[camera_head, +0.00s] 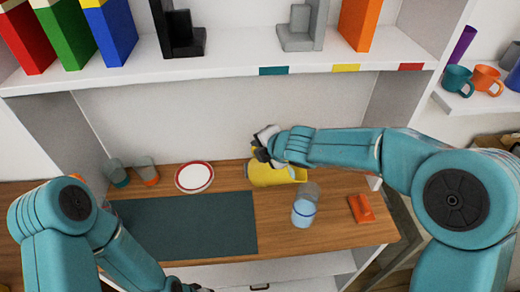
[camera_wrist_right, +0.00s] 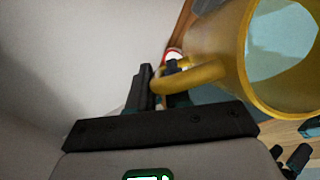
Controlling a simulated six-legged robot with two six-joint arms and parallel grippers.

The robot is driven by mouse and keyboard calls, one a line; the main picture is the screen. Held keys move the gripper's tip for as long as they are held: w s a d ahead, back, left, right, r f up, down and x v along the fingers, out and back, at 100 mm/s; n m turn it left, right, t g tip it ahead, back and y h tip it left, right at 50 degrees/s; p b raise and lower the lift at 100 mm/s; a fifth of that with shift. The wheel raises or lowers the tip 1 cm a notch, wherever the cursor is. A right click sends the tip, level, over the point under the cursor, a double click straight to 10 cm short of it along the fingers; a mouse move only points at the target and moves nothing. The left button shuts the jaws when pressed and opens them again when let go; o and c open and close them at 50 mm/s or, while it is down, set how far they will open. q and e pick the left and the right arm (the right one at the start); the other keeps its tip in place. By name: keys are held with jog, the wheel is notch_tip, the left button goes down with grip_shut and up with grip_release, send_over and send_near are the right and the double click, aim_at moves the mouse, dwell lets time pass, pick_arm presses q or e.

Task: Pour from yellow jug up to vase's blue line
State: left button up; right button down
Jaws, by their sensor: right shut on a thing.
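The yellow jug (camera_head: 272,174) is tilted on its side over the wooden counter, its mouth toward the right, up and left of the vase. My right gripper (camera_head: 264,150) is shut on its handle. The wrist view shows the yellow handle (camera_wrist_right: 190,77) at the fingers and pale blue-green inside the jug's mouth (camera_wrist_right: 280,45). The clear vase (camera_head: 304,208) stands upright on the counter, light blue in its lower part. I cannot tell the blue line from the liquid there. My left gripper (camera_head: 190,287) barely shows at the bottom edge; its fingers are not clear.
A dark mat (camera_head: 190,225) covers the counter's left part. A red-rimmed plate (camera_head: 194,177) and two cups (camera_head: 146,171) stand behind it. An orange object (camera_head: 361,208) lies right of the vase. A white shelf (camera_head: 230,62) with books and bookends overhangs the counter.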

jog(key=shift+s+d+r+y+b, duration=0.2)
jog(key=shift+r+y+b, duration=0.25)
jog(key=shift+b, duration=0.35)
jog(key=shift+r, duration=0.15)
jog(key=shift+d+t+b, duration=0.15)
jog(key=shift+t+b, duration=0.25)
jog(key=shift+b, duration=0.25)
jog(key=shift+r, duration=0.2)
jog(key=shift+s+d+r+b, duration=0.15)
jog(key=shift+r+b, duration=0.05)
jog(key=shift+b, duration=0.1)
jog(key=shift+m, duration=0.3)
